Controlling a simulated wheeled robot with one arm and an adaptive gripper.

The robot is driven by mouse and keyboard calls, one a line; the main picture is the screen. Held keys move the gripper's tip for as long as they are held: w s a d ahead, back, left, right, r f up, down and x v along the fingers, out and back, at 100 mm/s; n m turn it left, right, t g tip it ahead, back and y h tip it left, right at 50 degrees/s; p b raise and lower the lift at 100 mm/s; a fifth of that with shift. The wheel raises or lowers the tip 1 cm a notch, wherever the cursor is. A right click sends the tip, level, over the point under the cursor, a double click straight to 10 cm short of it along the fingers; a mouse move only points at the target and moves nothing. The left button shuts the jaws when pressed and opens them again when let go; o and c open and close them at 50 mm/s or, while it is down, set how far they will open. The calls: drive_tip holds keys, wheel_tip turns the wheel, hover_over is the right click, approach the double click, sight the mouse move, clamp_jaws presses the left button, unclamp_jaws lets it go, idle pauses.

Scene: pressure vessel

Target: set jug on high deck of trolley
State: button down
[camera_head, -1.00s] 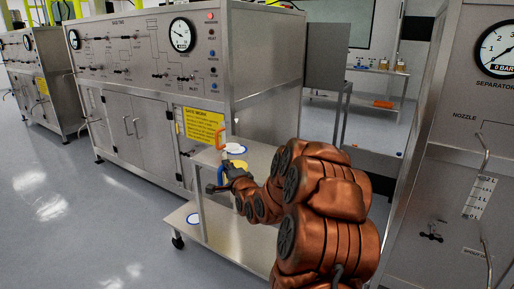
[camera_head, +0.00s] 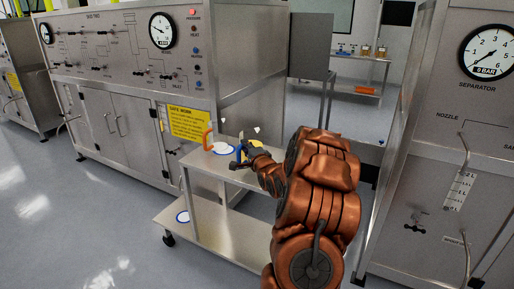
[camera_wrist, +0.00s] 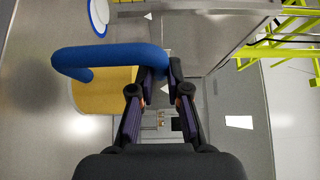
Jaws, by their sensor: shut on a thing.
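My gripper (camera_wrist: 157,78) is shut on the blue handle of the jug. In the wrist view the handle (camera_wrist: 110,60) crosses in front of the jug's yellow body (camera_wrist: 105,92). In the head view the blue handle (camera_head: 241,151) shows at my gripper (camera_head: 247,155), over the right part of the trolley's high deck (camera_head: 205,166). My arm and gripper hide most of the jug there. I cannot tell whether its base touches the deck. A white disc with a blue rim (camera_head: 222,148) lies on the high deck, just left of the jug; it also shows in the wrist view (camera_wrist: 98,14).
The trolley's low deck (camera_head: 230,236) bears another blue-rimmed white disc (camera_head: 183,217). An orange loop (camera_head: 207,139) stands at the high deck's back left. A steel cabinet (camera_head: 130,125) is close behind; the separator cabinet (camera_head: 425,200) stands right. Floor at left is clear.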

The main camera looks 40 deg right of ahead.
sight(260, 143)
drive_tip(key=d, duration=0.2)
drive_tip(key=w+d+p, duration=0.1)
drive_tip(key=d, duration=0.2)
drive_tip(key=d+f, duration=0.1)
drive_tip(key=d, duration=0.1)
drive_tip(key=shift+w+d, duration=0.35)
drive_tip(key=shift+w, duration=0.05)
drive_tip(key=shift+f+p, duration=0.5)
drive_tip(key=shift+f, duration=1.2)
drive_tip(key=shift+a+f, duration=0.1)
drive_tip(key=c, duration=1.1)
unclamp_jaws()
drive_tip(key=shift+c, duration=0.2)
drive_tip(key=shift+s, duration=0.1)
